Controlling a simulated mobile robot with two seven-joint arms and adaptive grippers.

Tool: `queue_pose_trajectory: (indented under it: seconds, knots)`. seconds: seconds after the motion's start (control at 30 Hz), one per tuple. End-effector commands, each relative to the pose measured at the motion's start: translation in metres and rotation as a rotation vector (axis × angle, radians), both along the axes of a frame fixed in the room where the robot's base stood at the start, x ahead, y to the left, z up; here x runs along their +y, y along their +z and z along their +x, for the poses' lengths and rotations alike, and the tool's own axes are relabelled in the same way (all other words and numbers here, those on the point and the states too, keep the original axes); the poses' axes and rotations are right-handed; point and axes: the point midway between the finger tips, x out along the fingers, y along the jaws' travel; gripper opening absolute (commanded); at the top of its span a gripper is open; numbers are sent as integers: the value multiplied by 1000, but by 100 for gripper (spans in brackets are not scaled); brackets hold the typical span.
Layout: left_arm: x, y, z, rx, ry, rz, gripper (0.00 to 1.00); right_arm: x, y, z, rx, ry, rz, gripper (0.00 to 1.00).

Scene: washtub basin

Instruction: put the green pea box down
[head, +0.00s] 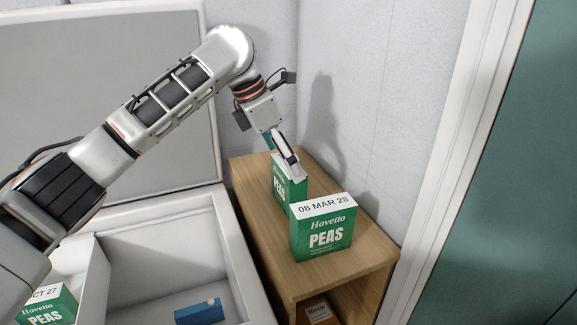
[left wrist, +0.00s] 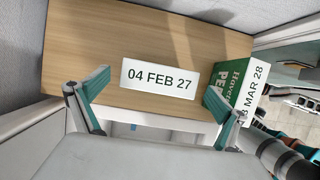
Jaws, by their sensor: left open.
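A green pea box with a white top (head: 290,184) stands upright on the wooden cabinet top (head: 369,252), behind another pea box. In the left wrist view its white top reads 04 FEB 27 (left wrist: 160,78). My left gripper (head: 280,153) is at this box from above, fingers apart. In the left wrist view the open fingers (left wrist: 157,106) are spread wider than the box, with visible gaps. The second green pea box (head: 322,230), dated 08 MAR 28, stands in front, close to the first and partly hiding it. My right gripper is not in view.
An open white chest (head: 240,262) with a raised lid (head: 120,110) is left of the cabinet. It holds a pea box (head: 50,306) and a blue box (head: 199,313). A brown box (head: 320,312) sits inside the cabinet. Walls are close behind the cabinet.

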Motion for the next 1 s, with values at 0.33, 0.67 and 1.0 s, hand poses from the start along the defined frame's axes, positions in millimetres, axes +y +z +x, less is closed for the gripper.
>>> queue_pose_trajectory:
  seconds: [0.33, 0.67, 1.0]
  knots:
    - [24, 70, -10, -6, -1, -1, 100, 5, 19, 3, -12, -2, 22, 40]
    - [32, 87, -14, -2, -1, 1, 100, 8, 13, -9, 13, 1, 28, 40]
    - [32, 86, -14, -2, -1, 1, 100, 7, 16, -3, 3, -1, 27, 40]
